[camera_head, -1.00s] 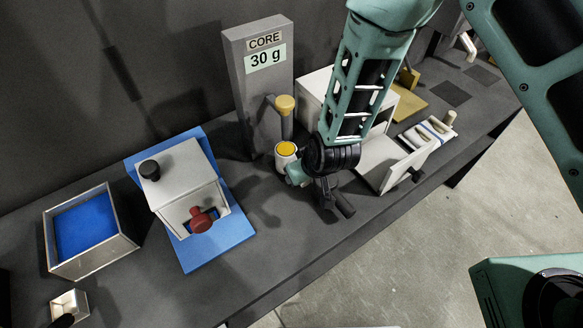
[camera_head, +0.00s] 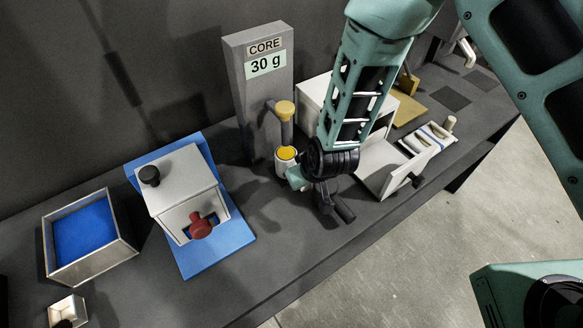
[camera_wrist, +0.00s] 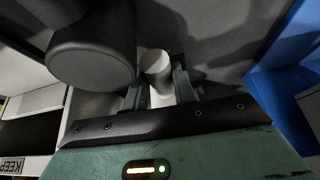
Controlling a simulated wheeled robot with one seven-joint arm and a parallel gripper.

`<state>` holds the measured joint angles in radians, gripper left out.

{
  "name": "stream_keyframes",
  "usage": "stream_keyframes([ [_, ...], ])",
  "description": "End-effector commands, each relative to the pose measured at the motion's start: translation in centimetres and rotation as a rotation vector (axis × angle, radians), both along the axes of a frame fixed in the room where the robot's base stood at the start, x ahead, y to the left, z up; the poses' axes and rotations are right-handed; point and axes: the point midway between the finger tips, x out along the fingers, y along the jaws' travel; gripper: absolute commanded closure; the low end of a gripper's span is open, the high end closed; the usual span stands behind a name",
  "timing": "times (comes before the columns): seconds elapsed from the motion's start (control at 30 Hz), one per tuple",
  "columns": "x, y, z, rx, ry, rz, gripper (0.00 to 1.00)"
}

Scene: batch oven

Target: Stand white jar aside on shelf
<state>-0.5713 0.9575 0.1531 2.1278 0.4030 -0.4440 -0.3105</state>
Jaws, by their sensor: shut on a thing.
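The white jar (camera_head: 286,168), yellow at its top, is upright in front of the grey dispenser column labelled CORE 30 g (camera_head: 252,110). The dispenser's yellow-capped post (camera_head: 285,112) rises just behind the jar. My gripper (camera_head: 296,176) comes from the right and is shut on the jar. In the wrist view the pale jar (camera_wrist: 156,64) shows between the two dark fingers (camera_wrist: 157,90). I cannot tell whether the jar's base touches the dark worktop (camera_head: 285,225).
A white box with a red knob (camera_head: 200,226) stands on a blue board (camera_head: 222,255) at left. A blue-floored tray (camera_head: 92,262) is farther left. A white cabinet with an open drawer (camera_head: 392,172) is close on the right. Worktop in front of the jar is clear.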

Motion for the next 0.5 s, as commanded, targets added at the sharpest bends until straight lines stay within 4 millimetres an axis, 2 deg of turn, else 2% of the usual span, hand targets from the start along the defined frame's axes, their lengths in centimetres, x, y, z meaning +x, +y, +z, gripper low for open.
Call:
stream_keyframes([
  [0.5, 0.0, 0.0, 2.2, 0.001, -0.001, 0.000, 1.00],
])
